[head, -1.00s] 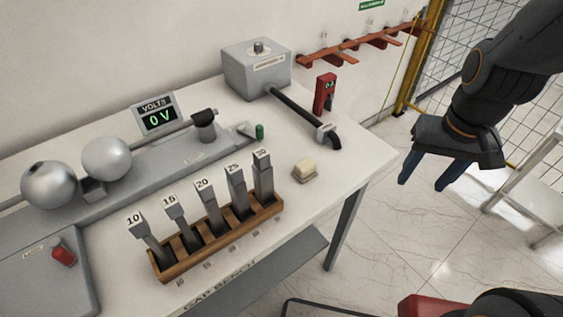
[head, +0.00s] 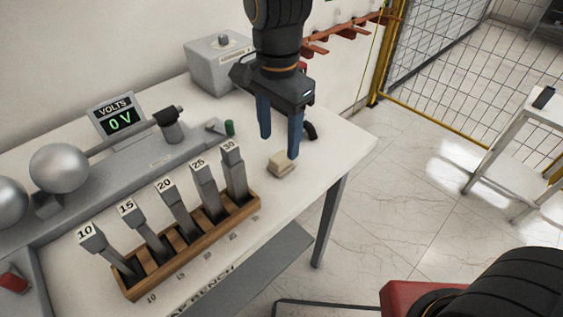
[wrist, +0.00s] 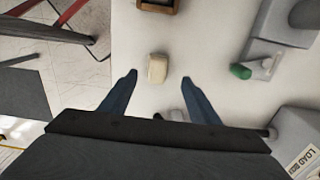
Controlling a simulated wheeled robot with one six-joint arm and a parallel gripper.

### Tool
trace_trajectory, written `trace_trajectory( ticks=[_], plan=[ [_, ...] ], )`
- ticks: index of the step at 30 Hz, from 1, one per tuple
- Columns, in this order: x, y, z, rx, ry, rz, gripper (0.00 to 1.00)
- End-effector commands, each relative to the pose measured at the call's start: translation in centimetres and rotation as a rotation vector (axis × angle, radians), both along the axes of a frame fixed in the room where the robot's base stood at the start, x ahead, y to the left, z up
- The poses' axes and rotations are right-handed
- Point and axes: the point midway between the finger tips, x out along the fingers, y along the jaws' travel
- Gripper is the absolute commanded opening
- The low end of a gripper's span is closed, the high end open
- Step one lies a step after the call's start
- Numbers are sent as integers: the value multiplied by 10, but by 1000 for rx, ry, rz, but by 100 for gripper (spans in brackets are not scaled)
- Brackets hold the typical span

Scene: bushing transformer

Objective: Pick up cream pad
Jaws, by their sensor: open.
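The cream pad (head: 281,166) is a small pale block on a darker base. It lies on the white bench top near the right edge, to the right of the wooden rack. My gripper (head: 279,147) is open and empty, with its blue fingers pointing down above the bench close to the pad. In the head view one fingertip overlaps the pad's upper edge; I cannot tell the exact height. In the wrist view the pad (wrist: 157,69) lies beyond the fingertips, roughly centred between the two fingers (wrist: 158,77), and is not between them.
A wooden rack (head: 190,252) with several numbered gauges stands left of the pad. Behind are a grey box (head: 216,68), a green-tipped part (head: 229,128) and a volts display (head: 115,118) reading 0 V. The bench's right edge is near the pad.

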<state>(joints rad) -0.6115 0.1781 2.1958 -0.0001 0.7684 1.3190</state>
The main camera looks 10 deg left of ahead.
Motion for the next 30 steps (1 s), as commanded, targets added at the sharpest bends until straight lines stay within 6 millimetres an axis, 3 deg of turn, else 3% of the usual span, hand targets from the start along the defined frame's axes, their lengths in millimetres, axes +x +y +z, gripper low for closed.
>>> trace_trajectory(
  ticks=[12, 23, 30],
  plan=[
    [-3, -5, -50, -2, 3, 0, 56],
    [-3, -5, -59, 1, -1, 0, 56],
    [-3, -5, -59, 1, -1, 1, 17]
  ],
)
